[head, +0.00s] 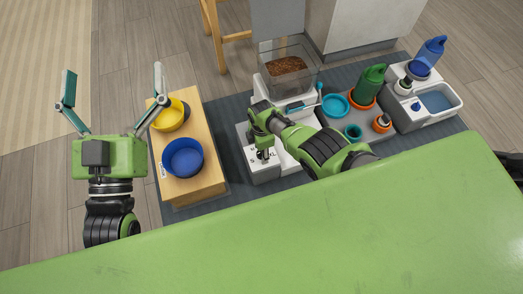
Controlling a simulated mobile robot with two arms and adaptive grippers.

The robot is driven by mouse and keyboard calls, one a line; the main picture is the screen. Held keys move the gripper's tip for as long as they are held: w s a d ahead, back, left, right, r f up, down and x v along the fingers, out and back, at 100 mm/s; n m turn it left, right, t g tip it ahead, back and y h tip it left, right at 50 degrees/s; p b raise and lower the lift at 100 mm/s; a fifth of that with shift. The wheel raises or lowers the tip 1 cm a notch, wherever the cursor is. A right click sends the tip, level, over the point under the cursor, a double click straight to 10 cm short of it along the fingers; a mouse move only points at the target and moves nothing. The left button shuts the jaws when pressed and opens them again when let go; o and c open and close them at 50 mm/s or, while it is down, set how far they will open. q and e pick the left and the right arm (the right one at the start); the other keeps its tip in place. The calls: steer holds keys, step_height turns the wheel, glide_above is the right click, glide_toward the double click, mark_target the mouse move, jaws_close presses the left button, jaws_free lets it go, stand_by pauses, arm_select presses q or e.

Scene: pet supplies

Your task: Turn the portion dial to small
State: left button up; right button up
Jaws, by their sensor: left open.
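The pet feeder has a clear hopper (288,72) of brown kibble and a white base whose front block (264,174) carries the portion dial (265,156). The dial is small and dark, with letter marks around it; an XL mark shows at its right. Its pointing direction is too small to tell. My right gripper (263,148) points down over the dial, with its fingertips at or just above it. The gripper hides part of the dial, and whether it grips it is unclear. My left gripper (113,86) is open and empty, left of the wooden stand, away from the feeder.
A wooden stand (205,190) holds a yellow bowl (170,116) and a blue bowl (183,158). Right of the feeder are a teal bowl (335,105), a green container (371,80) and a water basin (437,101). My green body fills the foreground. Open floor lies at left.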

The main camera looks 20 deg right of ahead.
steer(key=shift+r, duration=0.1)
stand_by(0.3)
steer(key=shift+r, duration=0.5)
step_height(320, 180, up, 11)
steer(key=shift+f, duration=0.15)
stand_by(0.5)
